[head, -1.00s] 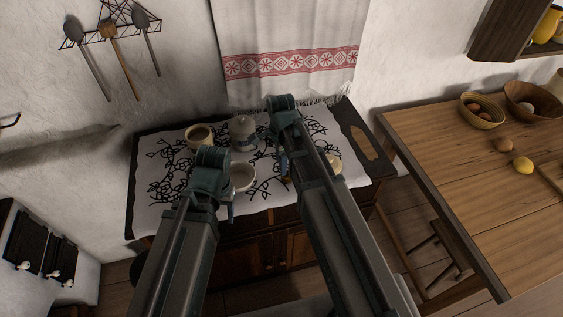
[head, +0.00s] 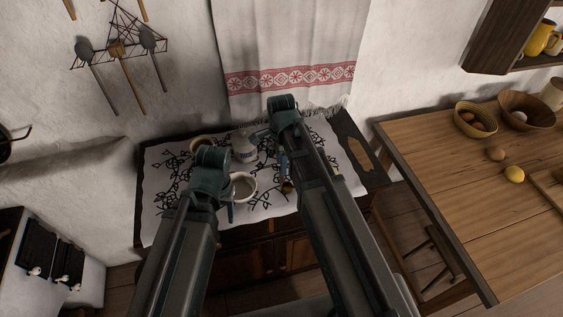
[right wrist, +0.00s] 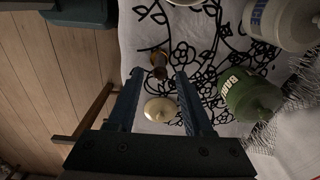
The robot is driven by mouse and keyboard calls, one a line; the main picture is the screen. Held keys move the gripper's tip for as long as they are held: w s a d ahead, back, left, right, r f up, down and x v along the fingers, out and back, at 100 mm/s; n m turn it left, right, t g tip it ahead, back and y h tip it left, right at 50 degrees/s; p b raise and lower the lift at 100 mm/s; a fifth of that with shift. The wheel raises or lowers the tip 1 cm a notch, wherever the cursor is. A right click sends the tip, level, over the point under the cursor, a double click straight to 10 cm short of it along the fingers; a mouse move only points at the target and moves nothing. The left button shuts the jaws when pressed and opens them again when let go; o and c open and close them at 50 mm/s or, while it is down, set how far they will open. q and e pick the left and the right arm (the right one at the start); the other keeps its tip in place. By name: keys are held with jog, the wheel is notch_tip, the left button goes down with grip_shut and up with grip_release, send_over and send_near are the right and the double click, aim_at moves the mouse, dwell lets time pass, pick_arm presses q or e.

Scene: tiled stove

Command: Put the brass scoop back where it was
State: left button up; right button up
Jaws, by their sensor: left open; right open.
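A small brass-coloured object (right wrist: 159,64), which may be the brass scoop, is on the patterned white cloth (right wrist: 138,42) just beyond my right fingertips. It also shows beside my right gripper in the head view (head: 287,187). Its full shape is unclear. My right gripper (right wrist: 154,72) is open and empty, pointing down at the cloth; its fingers partly show in the head view (head: 285,168). My left gripper (head: 231,211) is in front of a white bowl (head: 243,186) and is open; its wrist hides most of it.
A cream round item (right wrist: 161,110) shows between my right fingers. A tan bowl (head: 202,140) is at the back left. A wooden table (head: 440,160) stands at right.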

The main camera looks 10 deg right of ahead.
notch_tip(320, 180, up, 6)
jog(key=p, duration=0.4)
jog(key=shift+p, duration=0.35)
jog(key=shift+s+a+f+n, duration=0.1)
jog(key=shift+s+a+n, duration=0.05)
jog(key=shift+s+n, duration=0.15)
jog(key=s+a+n, duration=0.4)
jog(key=s+n, duration=0.3)
jog(key=n, duration=0.3)
jog(key=s+a+n+h, duration=0.1)
jog(key=s+a+n, duration=0.3)
jog(key=n, duration=0.6)
jog(key=s, duration=0.2)
jog(key=shift+s+a+n, duration=0.15)
jog(key=shift+s+n, duration=0.15)
jog(key=shift+s, duration=0.05)
notch_tip(320, 180, down, 10)
jog(key=b, duration=1)
jog(key=shift+f+b, duration=0.25)
jog(key=shift+b, duration=0.15)
